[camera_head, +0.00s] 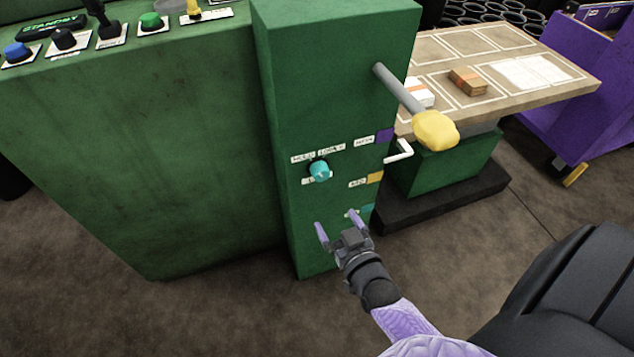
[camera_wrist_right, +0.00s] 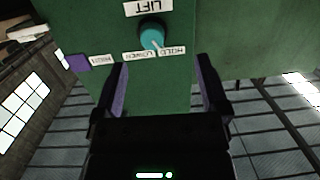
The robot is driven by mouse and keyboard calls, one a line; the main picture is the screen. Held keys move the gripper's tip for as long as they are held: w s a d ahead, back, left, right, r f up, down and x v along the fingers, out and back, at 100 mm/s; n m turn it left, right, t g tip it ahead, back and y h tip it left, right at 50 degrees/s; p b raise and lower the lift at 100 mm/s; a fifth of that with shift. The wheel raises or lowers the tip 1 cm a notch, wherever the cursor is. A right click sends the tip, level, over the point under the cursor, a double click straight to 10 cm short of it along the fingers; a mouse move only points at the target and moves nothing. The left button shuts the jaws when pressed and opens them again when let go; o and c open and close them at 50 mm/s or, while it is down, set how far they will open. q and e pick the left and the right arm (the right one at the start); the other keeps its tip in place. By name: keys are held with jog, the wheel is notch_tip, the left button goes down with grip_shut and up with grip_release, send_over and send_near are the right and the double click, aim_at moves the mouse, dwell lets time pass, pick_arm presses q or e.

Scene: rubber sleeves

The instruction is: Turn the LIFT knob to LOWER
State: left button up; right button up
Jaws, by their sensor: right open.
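The LIFT knob (camera_head: 320,170) is a round teal knob on the front of a green column (camera_head: 338,60). The wrist view shows the knob (camera_wrist_right: 151,34) upside down, with a LIFT label (camera_wrist_right: 148,8) on one side and LOWER (camera_wrist_right: 139,55) and HOLD (camera_wrist_right: 172,50) labels on the other. Its white pointer mark appears directed at or near HOLD. My right gripper (camera_head: 336,222) is open and empty, with lilac fingers, below the knob in the head view and apart from it. In the wrist view the knob lies beyond the open fingers (camera_wrist_right: 162,76). My left gripper is not in view.
A grey lever with a yellow grip (camera_head: 436,131) sticks out from the column, right of the knob. A white bent handle (camera_head: 399,152) sits below it. A work table (camera_head: 500,45) stands at the right, a purple cart (camera_head: 570,95) beyond. Space before the knob looks clear.

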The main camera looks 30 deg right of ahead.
aim_at(323, 176)
jog(key=shift+m+t+h, duration=0.3)
jog(key=shift+t+h, duration=0.3)
jog(key=shift+t, duration=0.1)
jog(key=b+x, duration=0.1)
jog(key=x, duration=0.2)
jog(key=b+x, duration=0.2)
jog(key=x, duration=0.1)
jog(key=d+r+b+x, duration=0.1)
jog(key=x, duration=0.3)
jog(key=shift+b, duration=0.3)
jog(key=shift+w+d+r, duration=0.1)
jog(key=shift+w+r, duration=0.05)
jog(key=shift+w, duration=0.4)
jog(key=c, duration=1.3)
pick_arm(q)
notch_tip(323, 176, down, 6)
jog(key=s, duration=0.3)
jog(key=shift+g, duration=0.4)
pick_arm(e)
grip_shut()
